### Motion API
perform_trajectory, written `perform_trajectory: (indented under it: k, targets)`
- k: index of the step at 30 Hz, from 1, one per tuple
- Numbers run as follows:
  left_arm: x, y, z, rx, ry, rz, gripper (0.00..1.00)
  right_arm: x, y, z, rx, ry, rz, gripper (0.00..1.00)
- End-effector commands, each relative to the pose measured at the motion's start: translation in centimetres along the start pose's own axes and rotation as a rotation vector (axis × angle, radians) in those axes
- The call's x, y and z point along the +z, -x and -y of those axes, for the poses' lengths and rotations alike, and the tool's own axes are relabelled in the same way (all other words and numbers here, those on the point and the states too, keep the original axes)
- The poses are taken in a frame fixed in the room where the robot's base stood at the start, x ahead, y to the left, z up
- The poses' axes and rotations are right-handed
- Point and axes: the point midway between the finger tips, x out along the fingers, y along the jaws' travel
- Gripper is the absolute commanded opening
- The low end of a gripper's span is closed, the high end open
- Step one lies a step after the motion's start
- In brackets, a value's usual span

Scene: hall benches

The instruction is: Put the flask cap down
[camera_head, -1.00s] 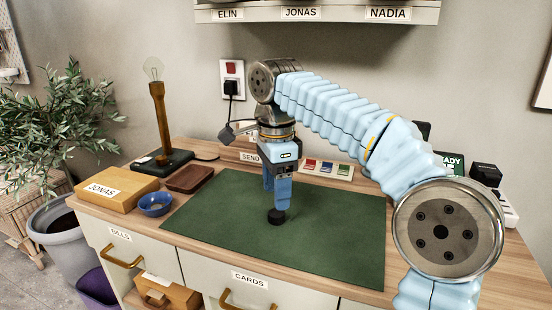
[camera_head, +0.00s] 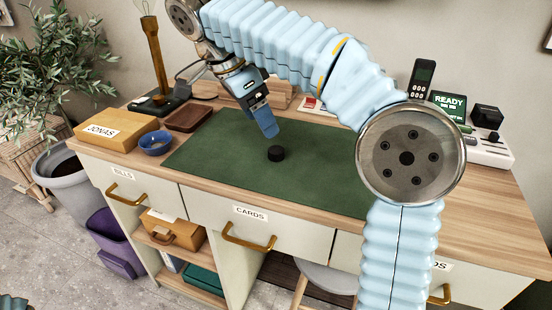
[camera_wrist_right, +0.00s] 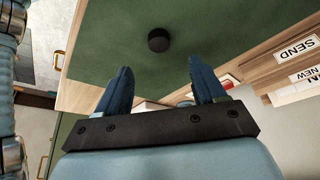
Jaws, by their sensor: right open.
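The flask cap (camera_head: 276,153), a short black cylinder, stands on the green mat (camera_head: 215,171) on the desk. It also shows in the right wrist view (camera_wrist_right: 158,40), beyond the fingertips and apart from them. My right gripper (camera_head: 268,133) hangs tilted above and behind the cap. In the right wrist view its two blue fingers (camera_wrist_right: 165,78) are spread with nothing between them. At the lower left edge of the head view a small dark blue piece shows, too little of it to tell what it is.
A blue bowl (camera_head: 155,143), a brown tray (camera_head: 188,118) and a JONAS box (camera_head: 116,130) stand left of the mat. A lamp (camera_head: 153,55) rises behind them. A phone (camera_head: 421,78) and a READY display (camera_head: 449,103) stand at the back right. The mat around the cap is clear.

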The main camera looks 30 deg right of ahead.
Motion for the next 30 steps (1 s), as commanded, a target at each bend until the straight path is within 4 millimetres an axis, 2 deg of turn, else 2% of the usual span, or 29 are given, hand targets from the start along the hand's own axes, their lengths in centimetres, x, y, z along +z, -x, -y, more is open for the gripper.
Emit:
perform_trajectory:
  k: [1, 3, 10, 18, 26, 30]
  targets:
    - [0.0, -0.4, 0.2, 0.0, 0.0, -0.001, 0.6, 0.0, -1.2, -0.1, 0.001, -0.002, 0.0, 0.69]
    - [0.0, -0.6, 0.2, 0.0, 0.0, -0.001, 0.6, 0.0, -2.2, -0.1, 0.0, -0.002, 0.0, 0.69]
    - [0.0, -0.9, 0.4, -0.001, 0.001, -0.002, 0.6, 0.0, -4.1, -0.1, 0.001, -0.002, 0.001, 0.69]
    - [-0.1, -1.5, 0.8, -0.004, 0.004, -0.005, 0.6, 0.1, -8.1, -0.1, 0.0, -0.001, 0.002, 0.69]
    - [-0.2, -1.5, 0.8, -0.004, 0.004, -0.006, 0.6, 0.1, -8.5, -0.1, -0.001, -0.001, 0.003, 0.69]
    - [-0.2, -1.5, 0.8, -0.004, 0.004, -0.006, 0.6, 0.1, -8.4, -0.1, -0.001, -0.001, 0.003, 0.51]
